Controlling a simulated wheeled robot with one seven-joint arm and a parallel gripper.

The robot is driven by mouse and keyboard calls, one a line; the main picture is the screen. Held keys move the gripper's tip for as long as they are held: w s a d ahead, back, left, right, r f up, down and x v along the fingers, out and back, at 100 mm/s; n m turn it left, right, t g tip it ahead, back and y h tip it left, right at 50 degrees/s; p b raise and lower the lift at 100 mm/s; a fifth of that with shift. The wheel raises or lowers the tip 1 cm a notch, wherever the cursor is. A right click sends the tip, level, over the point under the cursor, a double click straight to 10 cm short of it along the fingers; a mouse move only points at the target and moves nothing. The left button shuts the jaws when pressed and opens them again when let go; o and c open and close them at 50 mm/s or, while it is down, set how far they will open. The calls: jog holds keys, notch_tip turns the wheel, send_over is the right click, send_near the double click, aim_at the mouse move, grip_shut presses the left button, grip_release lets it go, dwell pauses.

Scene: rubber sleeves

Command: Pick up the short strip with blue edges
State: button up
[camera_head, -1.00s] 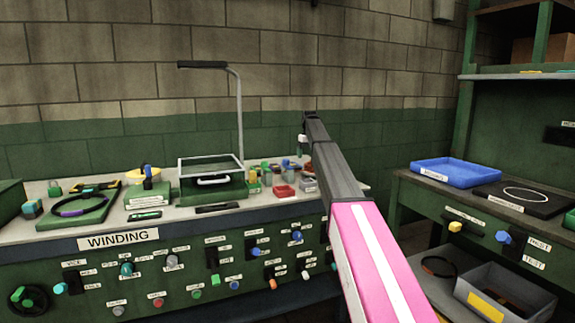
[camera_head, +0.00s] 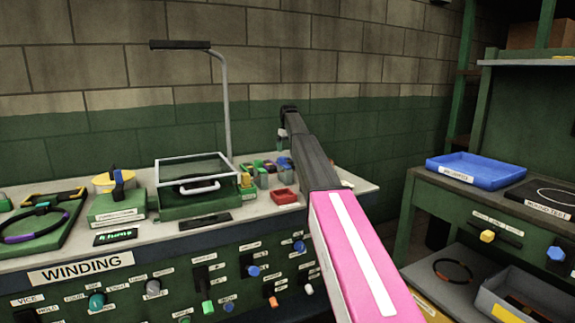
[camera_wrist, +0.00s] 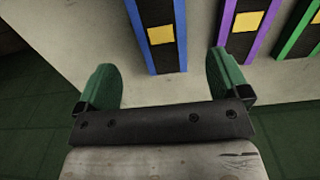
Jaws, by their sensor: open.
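In the wrist view, a dark strip with blue edges and a yellow patch (camera_wrist: 160,37) lies on the pale bench top, its near end just ahead of and between my fingers. My gripper (camera_wrist: 162,85) is open and empty, with its two green fingers apart on either side of the strip's near end. The strip's far end runs out of the top of the view, so its full length is hidden. In the head view, my pink arm hides part of the bench's right end, and I cannot pick out the strip's edges there.
A purple-edged strip (camera_wrist: 242,26) and a green-edged strip (camera_wrist: 297,28) lie to the right. In the head view, a red tray (camera_head: 285,196) and a glass-lidded green box (camera_head: 195,203) stand left of my arm. A blue tray (camera_head: 476,173) is on the right bench.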

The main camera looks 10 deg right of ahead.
aim_at(288, 161)
notch_tip(288, 161, down, 7)
jog(key=shift+w+a+f, duration=0.1)
jog(key=shift+f, duration=0.05)
jog(key=c, duration=1)
